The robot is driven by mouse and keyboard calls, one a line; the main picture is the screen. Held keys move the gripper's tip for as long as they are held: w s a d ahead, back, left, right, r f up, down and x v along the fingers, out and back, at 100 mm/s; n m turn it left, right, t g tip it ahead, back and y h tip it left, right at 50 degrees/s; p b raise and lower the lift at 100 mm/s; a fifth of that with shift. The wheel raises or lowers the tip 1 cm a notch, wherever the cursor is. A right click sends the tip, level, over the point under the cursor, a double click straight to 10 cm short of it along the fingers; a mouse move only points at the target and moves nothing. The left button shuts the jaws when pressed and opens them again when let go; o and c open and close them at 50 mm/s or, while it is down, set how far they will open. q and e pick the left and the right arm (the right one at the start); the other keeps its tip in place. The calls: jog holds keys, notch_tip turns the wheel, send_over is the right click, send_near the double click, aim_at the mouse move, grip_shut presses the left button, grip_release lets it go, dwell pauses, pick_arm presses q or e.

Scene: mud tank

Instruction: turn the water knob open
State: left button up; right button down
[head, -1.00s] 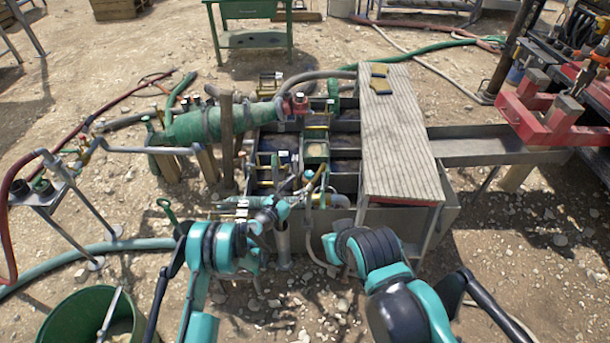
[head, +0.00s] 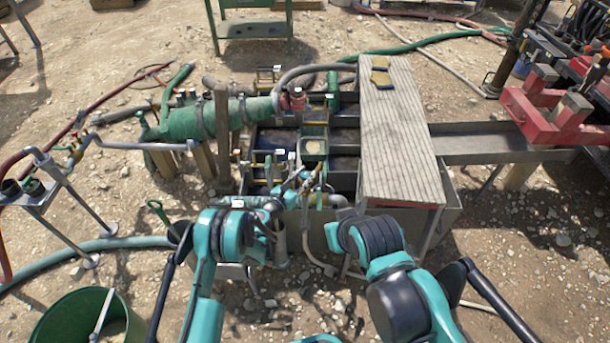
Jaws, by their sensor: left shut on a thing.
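The mud tank (head: 348,141) stands in the middle of the head view. A brass-coloured pipe with a valve (head: 313,181) rises at its near side, and the water knob is there, mostly covered by my gripper and too small to make out. My left gripper (head: 303,186) reaches in from the left and is at this valve, shut on what appears to be the knob. Its fingertips are small and partly hidden among the pipes. My right arm's teal and black links show at the lower middle. Its gripper is not seen.
A ribbed board (head: 398,140) covers the tank's right side. A green bucket (head: 88,318) stands at the lower left. Hoses cross the stony ground.

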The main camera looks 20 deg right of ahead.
aim_at(305, 174)
pick_arm(q)
jog(key=shift+t, duration=0.3)
jog(key=shift+s+d+n+t+y, duration=0.1)
jog(key=shift+d+n+t+y, duration=0.05)
jog(key=shift+n+t+y, duration=1.95)
jog(key=shift+n+y, duration=0.3)
jog(key=shift+y, duration=0.5)
jog(key=o, duration=1.2)
notch_tip(305, 174, up, 10)
